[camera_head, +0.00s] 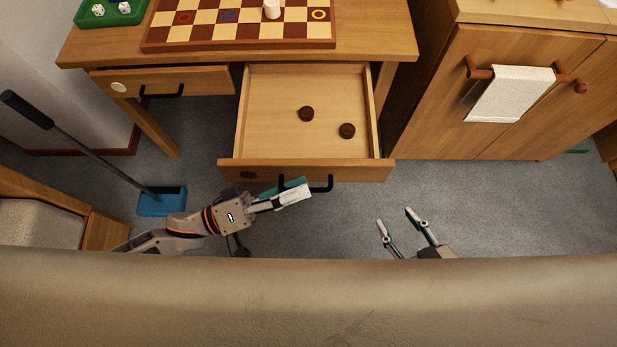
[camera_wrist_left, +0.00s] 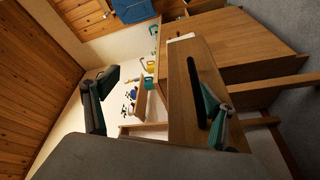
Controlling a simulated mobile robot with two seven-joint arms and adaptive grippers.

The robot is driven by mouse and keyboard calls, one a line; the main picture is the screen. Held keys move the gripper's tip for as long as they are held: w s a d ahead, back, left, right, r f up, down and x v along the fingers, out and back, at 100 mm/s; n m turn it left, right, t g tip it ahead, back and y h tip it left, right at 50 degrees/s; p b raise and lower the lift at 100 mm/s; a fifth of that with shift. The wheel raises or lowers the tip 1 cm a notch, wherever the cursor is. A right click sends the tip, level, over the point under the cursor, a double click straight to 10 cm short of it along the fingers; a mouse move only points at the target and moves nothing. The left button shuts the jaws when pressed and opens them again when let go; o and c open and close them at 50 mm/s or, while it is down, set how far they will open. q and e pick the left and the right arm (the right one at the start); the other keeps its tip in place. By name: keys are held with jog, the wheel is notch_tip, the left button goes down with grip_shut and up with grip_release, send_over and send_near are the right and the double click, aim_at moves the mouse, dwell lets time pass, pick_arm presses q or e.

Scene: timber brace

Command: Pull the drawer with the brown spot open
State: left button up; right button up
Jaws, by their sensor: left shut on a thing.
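The drawer with the brown spot (camera_head: 275,100) is pulled well out from under the table in the head view. Its brown spot (camera_head: 248,175) is at the left of its front panel. Two dark brown round pieces lie inside, one near the middle (camera_head: 306,113) and one further right (camera_head: 347,130). My left gripper (camera_head: 293,190) is at the black drawer handle (camera_head: 322,187), shut on it, and partly covers it. The left wrist view shows the drawer front close up with the black handle (camera_wrist_left: 193,85). My right gripper (camera_head: 402,219) is open and empty, apart to the right over the floor.
A closed drawer with a white spot (camera_head: 118,87) is at the left. A checkerboard (camera_head: 240,35) and a green dice tray (camera_head: 110,12) are on the table. A cabinet with a hung towel (camera_head: 510,94) stands right.

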pick_arm(q)
jog(key=shift+o, duration=0.5)
jog(key=a, duration=0.1)
jog(key=a+r, duration=0.2)
jog(key=shift+w+a, duration=0.25)
jog(key=shift+a, duration=0.1)
jog(key=shift+v, duration=0.9)
jog(key=shift+s+a+f, duration=0.15)
jog(key=shift+s+a, duration=0.05)
jog(key=shift+a, duration=0.15)
jog(key=shift+c, duration=0.5)
jog(key=shift+s+a+t, duration=0.25)
jog(key=shift+a+t, duration=0.05)
jog(key=shift+a, duration=0.1)
jog(key=c, duration=0.6)
jog(key=shift+s+a+f, duration=0.1)
jog(key=shift+s+f, duration=0.05)
jog(key=c, duration=0.9)
jog(key=shift+s+f+b, duration=0.1)
jog(key=shift+f+b, duration=0.2)
jog(key=shift+b, duration=0.05)
pick_arm(e)
jog(key=shift+s+a, duration=0.25)
jog(key=shift+a, duration=0.2)
pick_arm(q)
jog(key=shift+f, duration=0.1)
pick_arm(e)
jog(key=shift+r, duration=0.1)
